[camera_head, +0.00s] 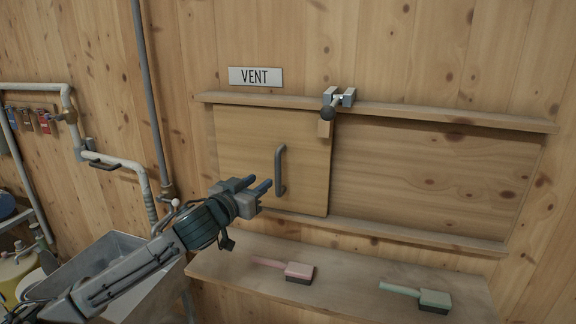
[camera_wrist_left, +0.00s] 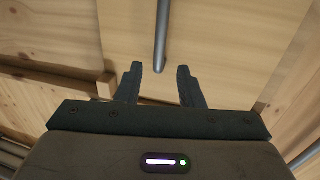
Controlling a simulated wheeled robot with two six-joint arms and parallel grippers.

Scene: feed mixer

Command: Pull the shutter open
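The shutter (camera_head: 235,150) is a pale wooden sliding panel at the left of a wall frame under a VENT sign (camera_head: 255,76). It bears a grey vertical bar handle (camera_head: 281,170). A latch with a dark knob (camera_head: 329,112) sits on the top rail at the panel's right edge. My left gripper (camera_head: 264,186) is open and empty, just left of and below the handle's middle. In the left wrist view the handle (camera_wrist_left: 162,40) shows ahead, between the lines of the two fingers (camera_wrist_left: 160,82), apart from them. My right gripper is not in view.
A shelf (camera_head: 345,282) below the shutter holds a pink-handled brush (camera_head: 298,271) and a green-handled brush (camera_head: 433,299). A metal sink (camera_head: 95,262) and pipes (camera_head: 150,90) stand at the left. The recessed panel (camera_head: 430,170) to the right is clear.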

